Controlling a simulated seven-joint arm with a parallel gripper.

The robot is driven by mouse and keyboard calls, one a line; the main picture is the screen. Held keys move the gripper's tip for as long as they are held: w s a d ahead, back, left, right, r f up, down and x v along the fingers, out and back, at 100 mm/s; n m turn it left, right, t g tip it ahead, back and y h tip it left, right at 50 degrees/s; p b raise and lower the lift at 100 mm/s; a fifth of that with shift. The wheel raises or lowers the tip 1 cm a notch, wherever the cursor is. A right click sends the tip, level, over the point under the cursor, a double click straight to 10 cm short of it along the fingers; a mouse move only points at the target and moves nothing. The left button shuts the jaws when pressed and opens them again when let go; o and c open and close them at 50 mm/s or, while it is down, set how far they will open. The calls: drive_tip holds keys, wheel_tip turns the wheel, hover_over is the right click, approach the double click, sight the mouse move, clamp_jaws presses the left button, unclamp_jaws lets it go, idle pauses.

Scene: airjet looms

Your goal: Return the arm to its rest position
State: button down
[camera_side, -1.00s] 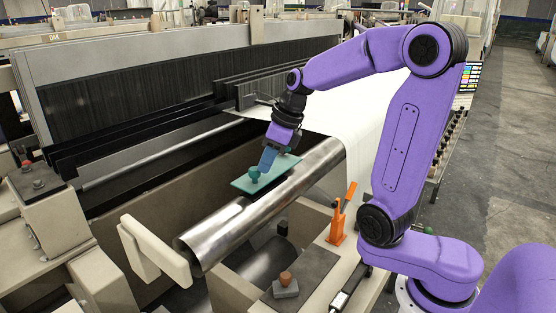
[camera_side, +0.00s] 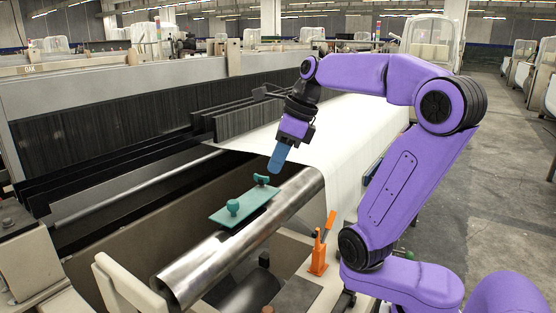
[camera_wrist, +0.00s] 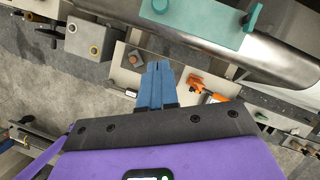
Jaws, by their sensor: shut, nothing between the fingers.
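My gripper (camera_side: 276,166) is shut and empty, its blue fingers pointing down above the far end of a teal plate (camera_side: 232,215) in the side view. The plate has two teal knobs and lies by the steel roller (camera_side: 212,258), apart from the fingers. In the wrist view my shut blue fingertips (camera_wrist: 157,66) point up the picture, and the teal plate (camera_wrist: 210,18) lies beyond them to the upper right.
An orange lever (camera_side: 321,248) stands on the ledge right of the roller; it also shows in the wrist view (camera_wrist: 207,86). White cloth (camera_side: 345,140) runs over the loom behind my gripper. The floor aisle at the right is clear.

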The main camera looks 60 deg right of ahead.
drive_tip(key=s+a+f+n+g, duration=0.2)
drive_tip(key=a+f+n, duration=0.15)
drive_tip(key=n, duration=0.75)
drive_tip(key=s+a+f+n+g, duration=0.1)
drive_tip(key=s+a+f+n, duration=0.3)
drive_tip(key=n, duration=0.6)
drive_tip(key=s+f+n+h, duration=0.1)
drive_tip(key=s+f+n, duration=0.2)
drive_tip(key=s+n, duration=0.3)
drive_tip(key=s+f+n, duration=0.4)
drive_tip(key=s+n, duration=0.2)
drive_tip(key=n, duration=0.9)
drive_tip(key=shift+s+f+n+g+h, duration=0.2)
drive_tip(key=shift+f+n+g+h, duration=0.1)
drive_tip(key=shift+n+h, duration=0.1)
